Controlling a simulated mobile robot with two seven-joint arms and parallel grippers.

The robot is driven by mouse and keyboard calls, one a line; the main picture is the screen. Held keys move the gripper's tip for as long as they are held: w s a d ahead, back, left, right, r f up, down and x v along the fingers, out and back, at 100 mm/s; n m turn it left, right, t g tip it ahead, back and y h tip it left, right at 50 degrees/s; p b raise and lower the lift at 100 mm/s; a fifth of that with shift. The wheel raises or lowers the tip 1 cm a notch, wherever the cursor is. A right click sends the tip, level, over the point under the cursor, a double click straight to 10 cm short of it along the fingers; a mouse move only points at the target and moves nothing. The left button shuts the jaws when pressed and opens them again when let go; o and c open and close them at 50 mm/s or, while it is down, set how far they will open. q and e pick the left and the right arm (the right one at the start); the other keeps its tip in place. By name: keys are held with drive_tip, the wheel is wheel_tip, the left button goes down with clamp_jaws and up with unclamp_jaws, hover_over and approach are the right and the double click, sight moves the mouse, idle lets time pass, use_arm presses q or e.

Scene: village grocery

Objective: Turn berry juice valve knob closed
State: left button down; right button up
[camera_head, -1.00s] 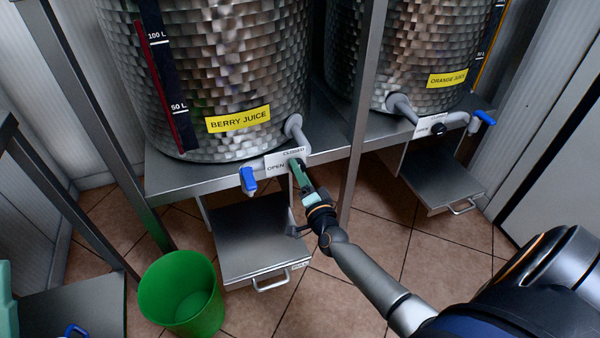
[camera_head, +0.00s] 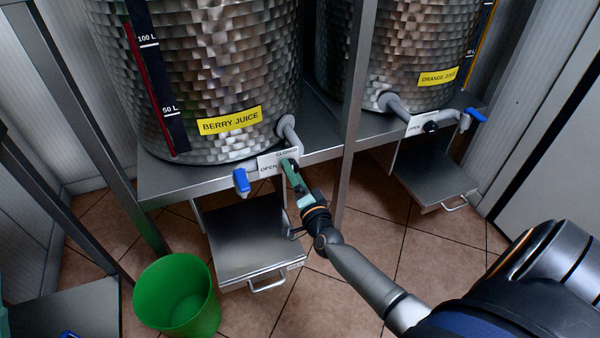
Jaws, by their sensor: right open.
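The berry juice tank (camera_head: 205,70) is a large hammered-metal drum with a yellow BERRY JUICE label (camera_head: 230,121). A pipe (camera_head: 288,130) leaves its lower right side and runs to a white plate (camera_head: 270,160) marked OPEN and CLOSED. A blue tap piece (camera_head: 241,180) hangs left of the plate. My right gripper (camera_head: 289,168) is open, with its green fingers at the right part of the plate. The berry knob is hidden by the fingers, and I cannot tell whether they touch it. My left gripper is not in view.
The orange juice tank (camera_head: 415,50) stands at the right with a black knob (camera_head: 431,127) and blue tap piece (camera_head: 474,115). A metal shelf (camera_head: 250,240) sits below the berry valve. A green bucket (camera_head: 178,296) stands on the tiles. A frame post (camera_head: 356,110) rises right of my gripper.

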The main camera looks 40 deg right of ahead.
drive_tip(key=p+v, duration=0.2)
drive_tip(key=v, duration=1)
drive_tip(key=shift+p, duration=0.3)
drive_tip(key=shift+r, duration=0.1)
